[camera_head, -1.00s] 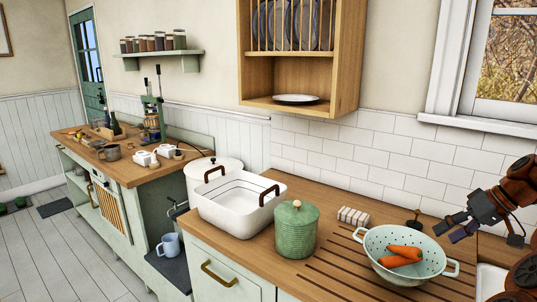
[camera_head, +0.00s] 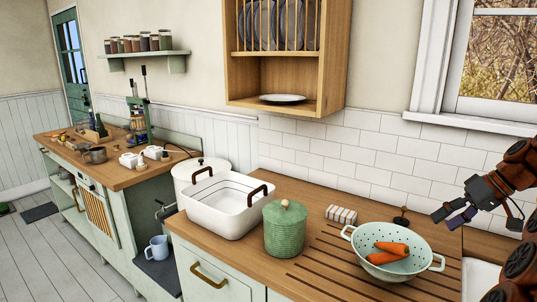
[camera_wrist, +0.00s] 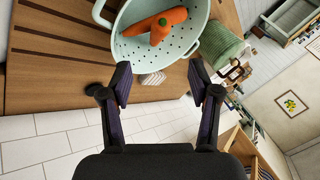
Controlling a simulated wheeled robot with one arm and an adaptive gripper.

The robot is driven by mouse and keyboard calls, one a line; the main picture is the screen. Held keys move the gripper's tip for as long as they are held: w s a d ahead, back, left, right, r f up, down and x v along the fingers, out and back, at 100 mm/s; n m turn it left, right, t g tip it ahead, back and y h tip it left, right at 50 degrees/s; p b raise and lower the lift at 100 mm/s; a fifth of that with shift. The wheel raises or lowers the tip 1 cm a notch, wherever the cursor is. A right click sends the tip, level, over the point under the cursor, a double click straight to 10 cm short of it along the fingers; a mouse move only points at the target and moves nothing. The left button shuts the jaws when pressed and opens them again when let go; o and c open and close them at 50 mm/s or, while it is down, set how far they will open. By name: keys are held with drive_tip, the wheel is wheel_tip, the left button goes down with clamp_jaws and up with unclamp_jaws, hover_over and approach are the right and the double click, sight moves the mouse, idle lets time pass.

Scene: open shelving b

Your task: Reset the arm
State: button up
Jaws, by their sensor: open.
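My gripper (camera_head: 449,214) is at the right of the head view, above the counter and right of the colander. It is open and empty. Its two fingers also show in the wrist view (camera_wrist: 160,88), apart with nothing between them. A pale green colander (camera_head: 410,269) stands on the wooden counter, with carrots (camera_head: 391,247) lying in it. In the wrist view the colander (camera_wrist: 190,22) is beyond the fingertips, with the carrots (camera_wrist: 154,26) inside. The gripper is apart from both.
A green lidded jar (camera_head: 285,232), a white basin (camera_head: 222,216) with brown handles and a striped block (camera_head: 341,215) stand left of the colander. A wooden plate rack (camera_head: 240,70) hangs on the wall. Grooved counter (camera_head: 335,265) is clear in front of the jar.

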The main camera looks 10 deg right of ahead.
drive_tip(key=shift+s, duration=0.1)
idle(0.4)
drive_tip(key=s+a+f+g+h, duration=0.15)
drive_tip(key=s+a, duration=0.25)
drive_tip(key=a, duration=0.9)
drive_tip(key=s+a+f+g, duration=0.1)
drive_tip(key=s+a+g, duration=0.25)
drive_tip(key=a, duration=0.95)
drive_tip(key=s+a+f+h, duration=0.2)
drive_tip(key=s+f, duration=0.3)
drive_tip(key=s, duration=0.6)
drive_tip(key=s+a+f+h, duration=0.2)
drive_tip(key=s+f, duration=0.3)
drive_tip(key=s, duration=0.7)
drive_tip(key=shift+s+a+f+g+h+p, duration=0.2)
drive_tip(key=shift+a+f+g+h+p, duration=0.2)
drive_tip(key=shift+a, duration=0.25)
drive_tip(key=shift+r, duration=0.1)
